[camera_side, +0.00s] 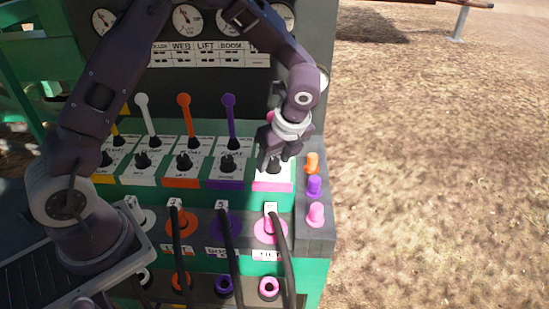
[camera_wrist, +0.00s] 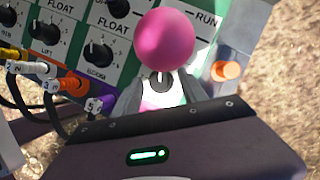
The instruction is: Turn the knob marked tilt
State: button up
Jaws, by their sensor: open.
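The black knob (camera_side: 273,166) stands on a white plate with a pink lower edge, in the right-hand column of the panel. A TILT label (camera_side: 267,255) shows lower in that pink column. My gripper (camera_side: 277,152) points down over this knob with its fingers close to it. In the wrist view the knob (camera_wrist: 162,83) shows between my two grey open fingers (camera_wrist: 161,94); I cannot tell whether they touch it. A pink lever ball (camera_wrist: 165,39) stands in front of the knob's plate and hides part of it. The knob's own marking is not readable.
Similar black knobs (camera_side: 228,162) sit in a row to the left, with white, orange and purple (camera_side: 229,100) levers behind them. Orange, purple and pink (camera_side: 315,214) caps stand at the right edge. Black cables (camera_side: 228,245) run below. Open ground lies right of the panel.

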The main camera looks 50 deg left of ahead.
jog(key=shift+c, duration=0.4)
grip_shut()
jog(key=shift+n, duration=0.3)
jog(key=n+g, duration=0.1)
jog(key=n, duration=0.2)
jog(key=shift+w, duration=0.1)
jog(key=shift+w+n+g+h, duration=0.15)
jog(key=shift+n+g, duration=0.3)
jog(key=shift+n, duration=0.55)
jog(key=shift+s+n+g+h, duration=0.15)
jog(key=shift+n+g, duration=0.3)
jog(key=shift+n, duration=0.55)
jog(key=shift+w+r, duration=0.1)
jog(key=shift+o, duration=0.4)
grip_release()
